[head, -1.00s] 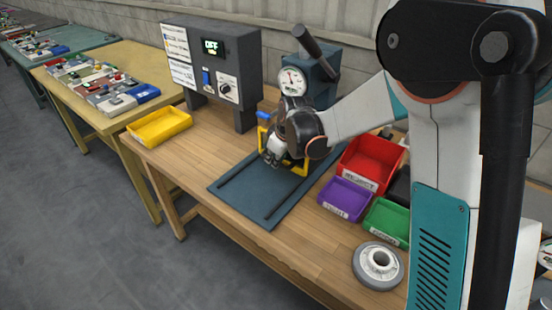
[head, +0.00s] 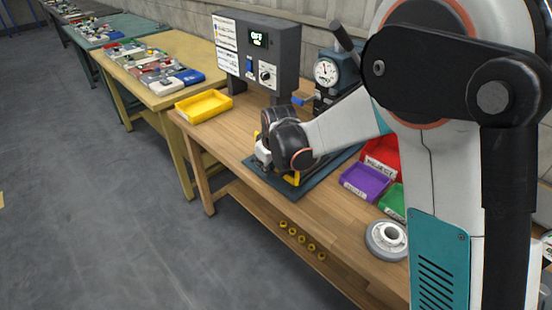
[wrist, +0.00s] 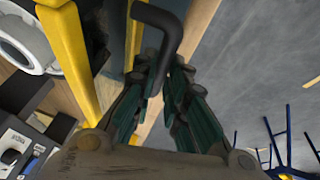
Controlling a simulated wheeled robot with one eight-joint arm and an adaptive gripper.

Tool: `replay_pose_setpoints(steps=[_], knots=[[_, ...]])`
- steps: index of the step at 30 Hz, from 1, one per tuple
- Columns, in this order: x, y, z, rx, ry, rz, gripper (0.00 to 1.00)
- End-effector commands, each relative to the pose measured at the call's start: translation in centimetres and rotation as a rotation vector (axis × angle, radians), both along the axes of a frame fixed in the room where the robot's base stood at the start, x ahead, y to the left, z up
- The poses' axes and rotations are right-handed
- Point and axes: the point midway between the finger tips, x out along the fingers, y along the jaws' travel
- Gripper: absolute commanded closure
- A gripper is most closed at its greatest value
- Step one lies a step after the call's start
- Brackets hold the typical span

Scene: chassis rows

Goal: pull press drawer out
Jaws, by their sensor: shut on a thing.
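The drawer shows as a yellow frame (head: 292,178) at the front end of the dark blue base plate (head: 316,180), well out from the press (head: 334,74). In the wrist view its yellow bar (wrist: 72,60) runs along the left. My gripper (head: 263,158) is at the drawer's front, near the table's front edge. In the wrist view my gripper (wrist: 160,78) is shut on the black bent handle (wrist: 160,22), which sticks up between the fingers. My wrist hides most of the drawer in the head view.
A yellow tray (head: 204,106) and a grey control box (head: 258,50) stand left of the press. A purple bin (head: 364,181), red and green bins and a grey wheel (head: 387,240) are at right. Floor (head: 110,215) in front of the table is open.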

Motion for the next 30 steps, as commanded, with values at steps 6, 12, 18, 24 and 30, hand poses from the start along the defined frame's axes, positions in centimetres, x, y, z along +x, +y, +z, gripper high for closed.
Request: replay_pose_setpoints(steps=[6,12,18,24,30], knots=[[-0.67,0.56,-0.02,-0.001,0.001,0.0,1.0],[-0.68,0.58,-0.02,-0.001,0.001,0.0,1.0],[-0.67,0.57,-0.03,-0.001,0.001,0.0,0.69],[-0.64,0.59,-0.02,0.0,0.0,0.0,0.67],[-0.71,0.55,0.18,0.0,0.0,0.0,0.67]])
